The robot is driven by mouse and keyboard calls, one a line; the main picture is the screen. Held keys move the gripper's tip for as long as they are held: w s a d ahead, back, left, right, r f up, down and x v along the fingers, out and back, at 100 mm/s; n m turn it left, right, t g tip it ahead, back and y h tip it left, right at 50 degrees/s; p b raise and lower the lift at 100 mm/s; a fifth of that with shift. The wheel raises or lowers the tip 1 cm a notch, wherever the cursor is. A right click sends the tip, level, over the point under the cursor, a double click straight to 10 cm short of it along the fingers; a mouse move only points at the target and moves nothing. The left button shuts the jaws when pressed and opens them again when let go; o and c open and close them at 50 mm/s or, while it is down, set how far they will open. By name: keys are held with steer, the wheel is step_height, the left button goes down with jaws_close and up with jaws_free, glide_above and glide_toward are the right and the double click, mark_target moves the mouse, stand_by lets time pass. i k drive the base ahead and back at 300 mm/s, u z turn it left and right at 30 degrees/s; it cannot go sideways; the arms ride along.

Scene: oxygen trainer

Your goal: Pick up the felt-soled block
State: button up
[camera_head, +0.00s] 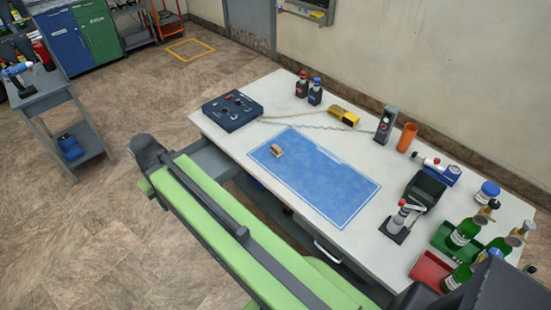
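A small tan, wood-coloured block (277,150) rests on the blue mat (325,185), near the mat's left end. It looks like the felt-soled block, but its underside is hidden against the mat. The mat lies flat on the white table (225,140). My green arm crosses the foreground in front of the table. My gripper does not show in this view, so its place relative to the block cannot be seen.
A dark control box (232,110) stands left of the mat. Behind it are two small bottles, a yellow device (344,116) and an orange cylinder (406,138). A dark stand (398,225), green bottles and a red tray (430,271) crowd the right. The mat is otherwise clear.

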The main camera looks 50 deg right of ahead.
mark_target(276, 150)
steer(key=z, duration=0.15)
steer(key=i, duration=0.95)
steer(key=u, duration=0.05)
